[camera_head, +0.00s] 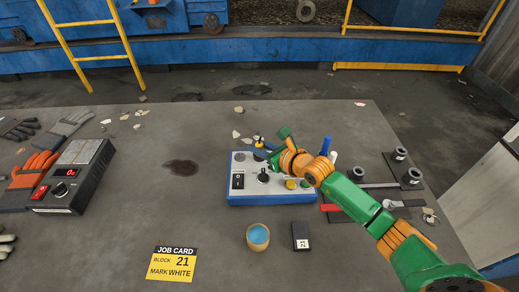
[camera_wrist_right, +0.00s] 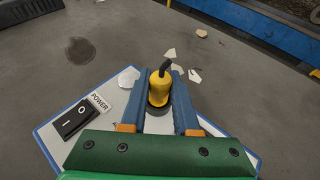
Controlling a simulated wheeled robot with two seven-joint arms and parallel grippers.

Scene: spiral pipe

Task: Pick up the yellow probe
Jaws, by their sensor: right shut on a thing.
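The yellow probe (camera_wrist_right: 160,88) stands between the two blue fingers of my right gripper (camera_wrist_right: 162,98) in the right wrist view. It has a yellow body with a black upper end and a dark lower part. The gripper is shut on it, over the back edge of the white-topped control box (camera_wrist_right: 52,138). In the head view only a small part of the probe (camera_head: 259,144) shows beside the right gripper (camera_head: 266,154). Whether the probe still touches the box is hidden. My left gripper is in neither view.
A cup (camera_head: 258,237), a black block (camera_head: 301,236) and a job card (camera_head: 172,264) lie in front. A black meter (camera_head: 72,178) and gloves are at left.

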